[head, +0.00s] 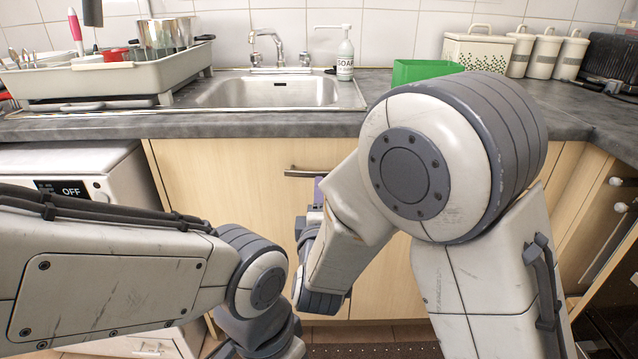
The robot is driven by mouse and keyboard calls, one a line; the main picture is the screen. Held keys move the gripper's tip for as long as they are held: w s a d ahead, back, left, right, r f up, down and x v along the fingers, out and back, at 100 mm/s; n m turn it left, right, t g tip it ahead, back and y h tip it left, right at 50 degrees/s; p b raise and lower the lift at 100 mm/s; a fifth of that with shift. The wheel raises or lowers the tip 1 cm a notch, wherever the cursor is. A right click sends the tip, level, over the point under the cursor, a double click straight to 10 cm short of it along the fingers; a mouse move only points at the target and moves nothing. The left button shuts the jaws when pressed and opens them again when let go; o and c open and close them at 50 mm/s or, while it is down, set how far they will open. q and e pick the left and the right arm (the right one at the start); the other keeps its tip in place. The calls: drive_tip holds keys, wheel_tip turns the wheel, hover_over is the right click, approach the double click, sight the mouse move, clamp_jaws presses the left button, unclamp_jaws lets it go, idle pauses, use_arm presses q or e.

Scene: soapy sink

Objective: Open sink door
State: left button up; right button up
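The sink door (220,195) is a pale wood cabinet front below the sink and looks closed. Its metal bar handle (300,173) runs horizontally near the top edge; its right end is covered by my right arm. My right gripper (318,187) is partly visible as a small grey-purple piece at the handle, mostly hidden by my own arm links. I cannot tell whether its fingers touch or close around the handle. My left arm reaches in from the left and bends down at the bottom; its gripper is out of the frame.
The sink (270,93) with its faucet (268,45) is above the door. A dish rack (110,82), a soap bottle (345,55) and a green box (425,70) stand on the counter (250,124). A white appliance (85,165) is left of the door.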

sight(319, 174)
drive_tip(key=w+b, duration=0.1)
drive_tip(key=w, duration=0.7)
drive_tip(key=shift+w, duration=0.4)
clamp_jaws()
idle(0.9)
